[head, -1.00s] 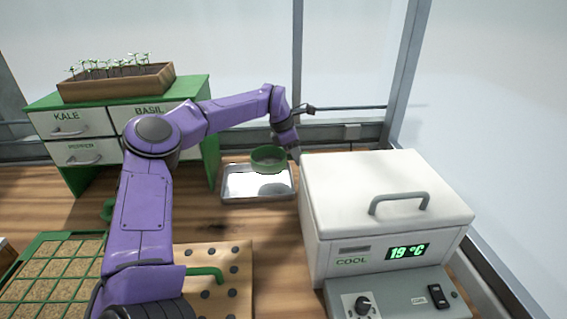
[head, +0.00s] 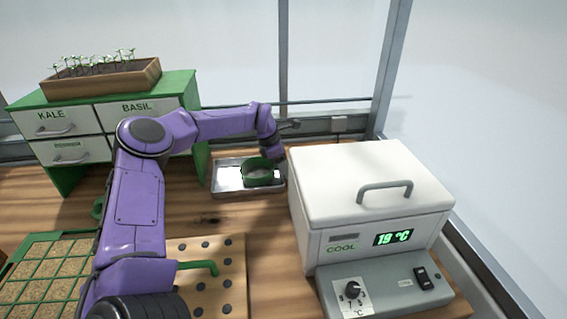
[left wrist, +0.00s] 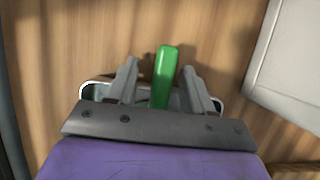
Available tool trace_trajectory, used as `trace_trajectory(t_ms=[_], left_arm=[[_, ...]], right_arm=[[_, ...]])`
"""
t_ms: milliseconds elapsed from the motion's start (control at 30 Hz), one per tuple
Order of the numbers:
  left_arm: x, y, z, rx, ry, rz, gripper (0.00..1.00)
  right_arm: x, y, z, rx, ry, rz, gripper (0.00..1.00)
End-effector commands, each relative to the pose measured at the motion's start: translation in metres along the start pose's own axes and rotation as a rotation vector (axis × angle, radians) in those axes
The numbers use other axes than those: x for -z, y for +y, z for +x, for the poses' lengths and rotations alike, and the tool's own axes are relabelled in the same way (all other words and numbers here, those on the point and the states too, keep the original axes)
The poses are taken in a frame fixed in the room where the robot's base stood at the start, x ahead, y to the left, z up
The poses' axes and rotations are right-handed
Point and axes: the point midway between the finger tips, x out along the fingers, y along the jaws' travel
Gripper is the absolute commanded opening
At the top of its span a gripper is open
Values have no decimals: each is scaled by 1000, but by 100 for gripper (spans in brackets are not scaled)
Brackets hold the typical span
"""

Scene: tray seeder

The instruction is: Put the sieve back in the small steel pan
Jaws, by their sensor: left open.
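The green sieve (head: 250,180) sits in the small steel pan (head: 222,188), toward its right side in the head view. My left gripper (head: 279,154) is at the pan's back right corner, its fingers partly hidden there. In the left wrist view my left gripper (left wrist: 159,68) is open, with the sieve's green handle (left wrist: 166,62) between its two fingers. The handle seems clear of both fingers. Part of the pan's rim (left wrist: 86,90) shows behind the gripper; the sieve's bowl is mostly hidden there. My right gripper is not in view.
A white cooler box (head: 345,180) reading 19 °C stands right of the pan. A green drawer cabinet (head: 85,172) with a seedling planter (head: 102,84) is at the back left. A seed tray (head: 50,265) and a holed board (head: 228,250) lie in front. Bare wood lies before the pan.

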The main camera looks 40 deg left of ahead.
Motion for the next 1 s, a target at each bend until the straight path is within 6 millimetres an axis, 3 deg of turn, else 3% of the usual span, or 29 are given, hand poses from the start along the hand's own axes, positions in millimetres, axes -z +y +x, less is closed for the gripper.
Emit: trace_trajectory(t_ms=[167,400,500,667,1000], left_arm=[[-2,0,-28,-3,-8,1,51],[-1,0,-89,-4,-6,0,51],[-1,0,-107,-3,-4,1,51],[-1,0,-119,-1,-2,1,51],[-3,-1,-119,0,0,2,51]], right_arm=[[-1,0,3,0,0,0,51],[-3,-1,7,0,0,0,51],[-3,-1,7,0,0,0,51],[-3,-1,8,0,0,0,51],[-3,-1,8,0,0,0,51]])
